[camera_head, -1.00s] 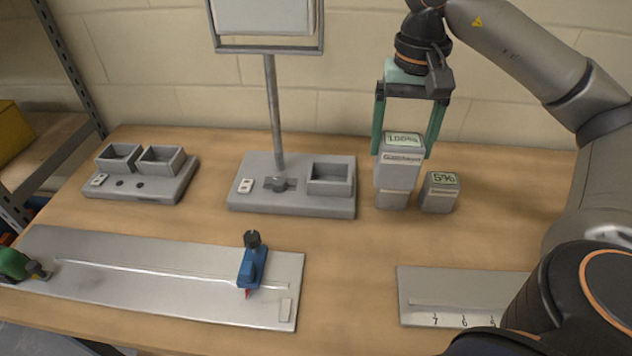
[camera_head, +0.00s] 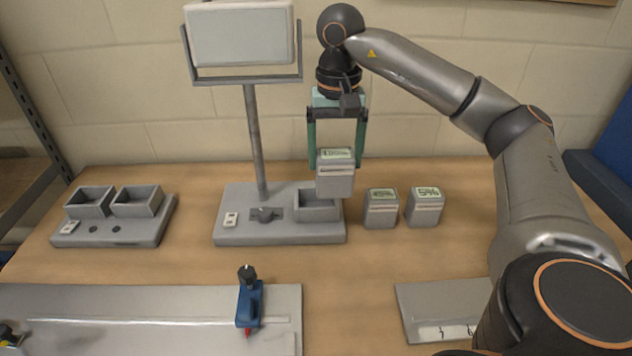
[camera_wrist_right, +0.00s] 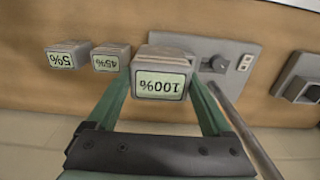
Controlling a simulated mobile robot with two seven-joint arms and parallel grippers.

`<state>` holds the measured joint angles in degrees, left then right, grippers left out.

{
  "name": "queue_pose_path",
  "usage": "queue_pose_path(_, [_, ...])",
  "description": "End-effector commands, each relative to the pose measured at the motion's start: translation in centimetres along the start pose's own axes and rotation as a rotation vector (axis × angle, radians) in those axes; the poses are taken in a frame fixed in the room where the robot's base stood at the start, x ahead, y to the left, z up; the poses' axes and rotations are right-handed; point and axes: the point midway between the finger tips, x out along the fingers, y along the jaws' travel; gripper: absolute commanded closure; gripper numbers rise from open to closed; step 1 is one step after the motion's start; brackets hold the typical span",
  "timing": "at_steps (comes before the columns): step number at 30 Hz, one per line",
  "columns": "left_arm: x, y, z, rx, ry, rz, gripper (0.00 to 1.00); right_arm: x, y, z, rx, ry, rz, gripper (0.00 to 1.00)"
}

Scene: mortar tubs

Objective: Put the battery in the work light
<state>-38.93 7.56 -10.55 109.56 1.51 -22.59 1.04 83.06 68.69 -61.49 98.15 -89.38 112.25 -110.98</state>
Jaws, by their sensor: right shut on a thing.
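My right gripper (camera_head: 337,160) is shut on a grey battery (camera_head: 335,180), whose display reads 100% in the right wrist view (camera_wrist_right: 160,84). It holds the battery upright above the right edge of the work light's base (camera_head: 240,232), beside and partly over its square socket (camera_head: 316,206). The battery looks clear of the socket, though part of the socket is hidden behind it. The work light's lamp head (camera_head: 240,34) stands on a post at the back. A 45% battery (camera_head: 381,212) and a 5% battery (camera_head: 425,210) stand on the bench to the right. My left gripper is not in view.
A grey charger with two empty bays (camera_head: 115,228) stands at the left. A metal plate with a blue clamp (camera_head: 249,304) lies in front, and a numbered plate (camera_head: 440,305) lies at front right. Bare bench lies between them.

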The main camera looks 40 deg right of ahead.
Motion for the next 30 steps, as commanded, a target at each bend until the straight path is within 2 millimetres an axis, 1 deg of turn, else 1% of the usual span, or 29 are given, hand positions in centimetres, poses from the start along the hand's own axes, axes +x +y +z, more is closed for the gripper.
queue_pose_path(1, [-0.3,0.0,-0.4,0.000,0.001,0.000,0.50,0.5,-0.7,-0.8,0.001,-0.001,0.001,1.00])
queue_pose_path(3, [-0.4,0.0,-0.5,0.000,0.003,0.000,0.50,2.0,-1.2,-1.6,0.001,-0.002,0.002,1.00])
queue_pose_path(6, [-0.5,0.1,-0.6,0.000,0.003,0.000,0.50,3.5,-2.0,-2.6,0.001,0.000,0.000,1.00])
queue_pose_path(9, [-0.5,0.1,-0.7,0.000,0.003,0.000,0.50,4.4,-2.5,-3.3,0.001,0.001,-0.002,1.00])
queue_pose_path(14, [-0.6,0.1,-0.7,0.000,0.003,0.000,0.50,5.3,-3.0,-3.9,0.001,0.001,-0.002,1.00])
queue_pose_path(16, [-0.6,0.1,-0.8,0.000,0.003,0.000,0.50,6.1,-3.3,-4.4,0.001,0.001,0.000,1.00])
queue_pose_path(18, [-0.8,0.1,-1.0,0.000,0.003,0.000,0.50,7.3,-3.1,-4.2,0.001,0.000,0.002,1.00])
queue_pose_path(21, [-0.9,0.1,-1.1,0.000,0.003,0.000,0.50,8.4,-3.1,-4.2,0.001,0.002,-0.001,1.00])
queue_pose_path(24, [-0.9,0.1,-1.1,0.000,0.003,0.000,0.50,8.9,-3.1,-4.2,0.001,0.003,-0.002,1.00])
queue_pose_path(30, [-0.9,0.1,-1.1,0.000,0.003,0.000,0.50,8.9,-3.2,-4.2,0.001,0.003,-0.003,1.00])
